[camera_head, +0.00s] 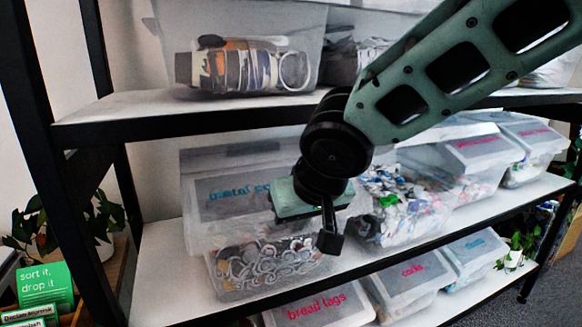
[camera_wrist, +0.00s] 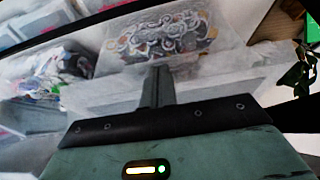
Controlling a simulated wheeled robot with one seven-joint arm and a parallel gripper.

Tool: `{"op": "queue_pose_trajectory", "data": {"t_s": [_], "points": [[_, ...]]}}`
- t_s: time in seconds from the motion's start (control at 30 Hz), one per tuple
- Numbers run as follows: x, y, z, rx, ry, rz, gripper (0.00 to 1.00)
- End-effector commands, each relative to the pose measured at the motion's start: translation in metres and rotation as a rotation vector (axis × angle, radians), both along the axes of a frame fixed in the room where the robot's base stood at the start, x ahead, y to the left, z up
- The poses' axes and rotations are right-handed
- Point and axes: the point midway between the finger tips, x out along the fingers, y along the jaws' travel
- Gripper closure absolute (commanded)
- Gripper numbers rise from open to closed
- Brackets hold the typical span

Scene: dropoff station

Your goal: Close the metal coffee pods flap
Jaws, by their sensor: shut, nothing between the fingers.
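The metal coffee pods bin (camera_head: 268,268) is a clear box on the middle shelf in the head view, with many silvery and coloured pods inside. I cannot tell whether the flap is fully down. My gripper (camera_head: 331,238) is shut and empty, pointing down in front of the bin's right part. Contact with the flap is not clear. In the wrist view, my gripper's fingers (camera_wrist: 157,85) show together as one dark bar, with the bin's pods (camera_wrist: 155,38) beyond them.
A bin of mixed bread-tag-like pieces (camera_head: 395,205) stands just right on the same shelf. The upper shelf (camera_head: 170,108) is close above my wrist. A "bread tags" bin (camera_head: 318,308) and a "corks" bin (camera_head: 410,275) are below. A black post (camera_head: 50,130) stands left.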

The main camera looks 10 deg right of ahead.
Motion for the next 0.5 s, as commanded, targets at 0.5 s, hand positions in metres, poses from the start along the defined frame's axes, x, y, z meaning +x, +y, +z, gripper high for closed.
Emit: {"op": "queue_pose_trajectory", "data": {"t_s": [0.5], "points": [[0.007, 0.002, -0.039, -0.001, 0.002, -0.001, 1.0]]}}
